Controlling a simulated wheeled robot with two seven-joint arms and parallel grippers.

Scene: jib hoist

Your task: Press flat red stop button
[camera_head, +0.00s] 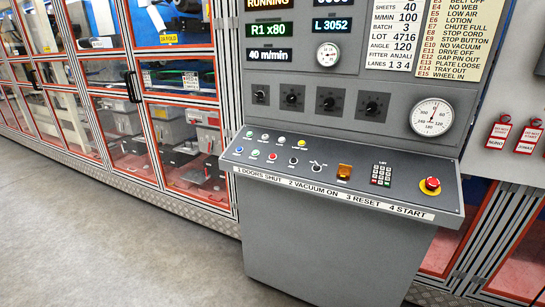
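A small red button (272,156) sits in the front row of the sloping grey console (385,163). It looks low, but its exact height is too small to tell. A larger red mushroom-shaped knob on a yellow ring (431,186) sits at the console's right end. No hand or gripper of mine shows in this view, and nothing covers either red control.
The front row also has a blue button (239,149) and a green button (255,153). A lettered strip (330,193) runs along the front edge. Open floor (110,240) lies front left.

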